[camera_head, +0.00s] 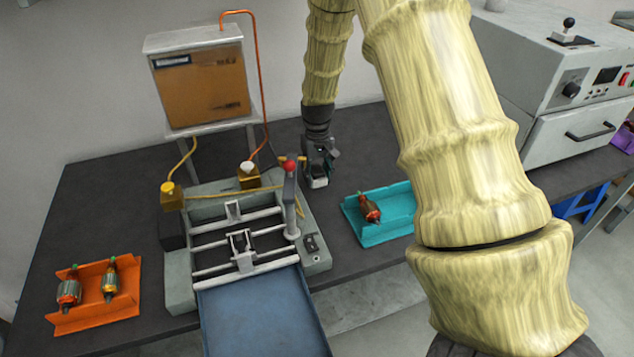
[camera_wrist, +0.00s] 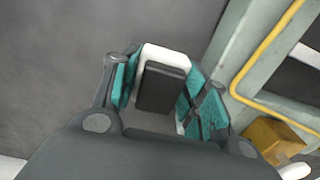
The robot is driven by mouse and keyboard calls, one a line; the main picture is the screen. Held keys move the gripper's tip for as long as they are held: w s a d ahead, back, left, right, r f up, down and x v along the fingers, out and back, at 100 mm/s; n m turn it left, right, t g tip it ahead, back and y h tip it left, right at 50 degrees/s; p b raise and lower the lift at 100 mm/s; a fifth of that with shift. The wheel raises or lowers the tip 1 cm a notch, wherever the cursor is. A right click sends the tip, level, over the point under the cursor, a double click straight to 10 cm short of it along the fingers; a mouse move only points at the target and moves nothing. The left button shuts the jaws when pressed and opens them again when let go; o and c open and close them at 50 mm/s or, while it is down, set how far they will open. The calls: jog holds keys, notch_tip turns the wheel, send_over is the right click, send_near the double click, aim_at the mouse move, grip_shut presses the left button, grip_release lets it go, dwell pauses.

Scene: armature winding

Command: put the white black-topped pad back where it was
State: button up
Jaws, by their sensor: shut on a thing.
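My gripper (camera_head: 320,172) is in the head view, over the dark bench just right of the winding machine's back right corner. It is shut on the white black-topped pad (camera_head: 319,183), of which a small white part shows below the fingers. In the wrist view the pad (camera_wrist: 161,88) shows its black top and white edge between the teal-lined fingers of my gripper (camera_wrist: 158,92). The dark bench surface lies beyond it. I cannot tell whether the pad touches the bench.
The winding machine (camera_head: 180,270) with a red-knobbed lever (camera_head: 290,168) stands left of my gripper. A teal tray (camera_head: 395,205) with one armature (camera_head: 369,209) is to the right. An orange tray (camera_head: 125,302) with two armatures is at far left.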

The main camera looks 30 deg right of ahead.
aim_at(318, 184)
jog(key=shift+w+f, duration=0.15)
jog(key=shift+f, duration=0.15)
jog(key=shift+s+f+p, duration=0.5)
jog(key=shift+s+f, duration=0.15)
jog(key=shift+f, duration=0.25)
jog(key=shift+w+f, duration=0.45)
jog(key=shift+f, duration=0.4)
jog(key=shift+s+r, duration=0.15)
jog(key=shift+s, duration=0.1)
jog(key=o, duration=1)
jog(key=shift+w+f, duration=0.15)
jog(key=shift+f, duration=0.05)
jog(key=shift+r, duration=0.1)
jog(key=shift+r+b, duration=1.65)
jog(key=shift+r, duration=4.5)
